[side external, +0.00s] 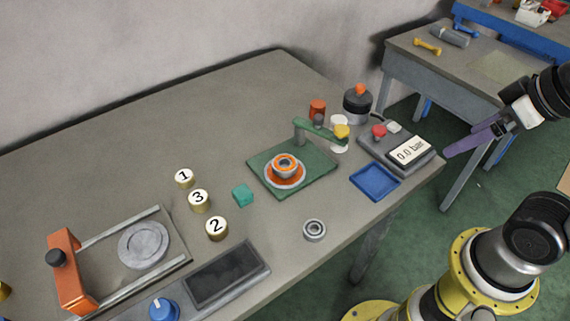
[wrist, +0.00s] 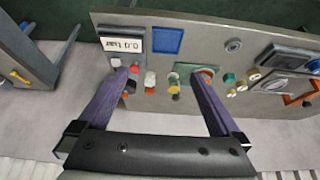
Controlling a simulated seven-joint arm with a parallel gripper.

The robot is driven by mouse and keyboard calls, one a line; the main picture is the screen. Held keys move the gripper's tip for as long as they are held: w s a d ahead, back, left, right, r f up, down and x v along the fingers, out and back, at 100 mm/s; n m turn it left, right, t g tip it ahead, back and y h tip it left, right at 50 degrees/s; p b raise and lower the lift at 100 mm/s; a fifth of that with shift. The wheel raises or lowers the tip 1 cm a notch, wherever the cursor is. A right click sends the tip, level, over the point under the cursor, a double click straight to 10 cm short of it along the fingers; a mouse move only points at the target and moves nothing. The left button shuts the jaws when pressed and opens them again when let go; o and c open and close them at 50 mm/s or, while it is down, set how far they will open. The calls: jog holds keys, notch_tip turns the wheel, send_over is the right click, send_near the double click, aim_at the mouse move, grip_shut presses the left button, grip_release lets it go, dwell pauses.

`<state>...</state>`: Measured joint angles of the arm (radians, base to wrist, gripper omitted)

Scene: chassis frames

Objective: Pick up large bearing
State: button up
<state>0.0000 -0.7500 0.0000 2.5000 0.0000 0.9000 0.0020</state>
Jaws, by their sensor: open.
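A grey metal bearing (side external: 314,230) lies flat on the bare bench near its front edge. It also shows small in the wrist view (wrist: 233,45), beside the blue tray. A ringed orange and white part (side external: 284,168) sits on the green fixture plate (side external: 262,158); I cannot tell whether it holds another bearing. My gripper (side external: 449,152) is at the right, past the bench's right end and well apart from the bearing. In the wrist view my gripper's purple fingers (wrist: 161,76) are spread wide with nothing held between them.
A blue tray (side external: 375,182) and a gauge box (side external: 402,150) stand at the bench's right end. A green arm (side external: 317,129) overhangs the fixture plate. Bench around the bearing is clear.

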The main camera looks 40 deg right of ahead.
jog(key=w+a+r+m, duration=0.1)
jog(key=w+r+m, duration=0.65)
jog(key=m, duration=0.35)
jog(key=m+g, duration=0.6)
jog(key=m, duration=0.1)
send_over(285, 163)
jog(key=f, duration=2)
jog(key=shift+s+a, duration=0.1)
jog(key=shift+a, duration=0.1)
jog(key=shift+d+f, duration=0.2)
jog(key=shift+f, duration=2.5)
